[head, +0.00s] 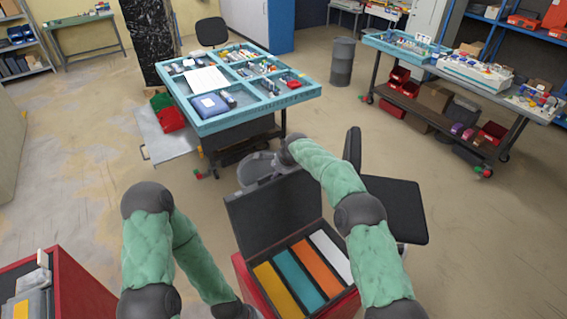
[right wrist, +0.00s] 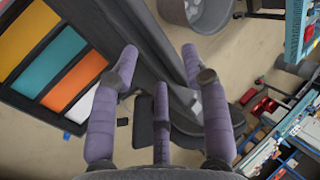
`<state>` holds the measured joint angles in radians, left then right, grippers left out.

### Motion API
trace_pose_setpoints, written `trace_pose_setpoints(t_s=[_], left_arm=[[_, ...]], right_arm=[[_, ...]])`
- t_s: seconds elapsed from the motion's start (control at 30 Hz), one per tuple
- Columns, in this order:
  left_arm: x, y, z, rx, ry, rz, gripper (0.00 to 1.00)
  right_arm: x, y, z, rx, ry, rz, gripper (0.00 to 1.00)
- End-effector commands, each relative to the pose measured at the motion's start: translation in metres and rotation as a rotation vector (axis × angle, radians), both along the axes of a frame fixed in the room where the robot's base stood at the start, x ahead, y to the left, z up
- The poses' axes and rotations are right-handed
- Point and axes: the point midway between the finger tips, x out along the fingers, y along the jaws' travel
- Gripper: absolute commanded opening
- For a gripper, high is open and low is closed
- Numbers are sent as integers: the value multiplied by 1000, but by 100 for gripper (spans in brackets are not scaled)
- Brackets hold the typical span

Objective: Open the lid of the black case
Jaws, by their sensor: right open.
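The black case (head: 285,272) sits low in front of me in the head view, its lid (head: 272,212) standing up and open at the far side. Inside lie a yellow, a teal, an orange and a white block. In the right wrist view the lid (right wrist: 135,30) runs diagonally behind my fingers. My right gripper (right wrist: 160,72) is open by the lid's upper part, its purple fingers spread with nothing held between them. Whether a finger touches the lid is unclear. My left arm reaches down beside the case, and its gripper is out of view.
The case rests on a red stand (head: 246,284). A black chair (head: 400,205) stands close to its right. A blue-rimmed table (head: 208,125) with sorted parts is beyond. A red box (head: 80,285) is at the lower left. Open floor lies to the left.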

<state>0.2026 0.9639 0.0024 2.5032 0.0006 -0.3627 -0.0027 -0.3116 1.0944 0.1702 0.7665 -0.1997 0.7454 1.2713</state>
Motion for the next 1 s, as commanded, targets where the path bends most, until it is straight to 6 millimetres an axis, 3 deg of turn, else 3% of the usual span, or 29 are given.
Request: trace_pose_setpoints(t_s=[0.53,1.0], left_arm=[[0,0,0,0,0,0,0],[0,0,0,0,0,0,0]], right_arm=[[-31,-25,74,2,-4,0,46],[-37,-29,85,1,-3,0,46]])
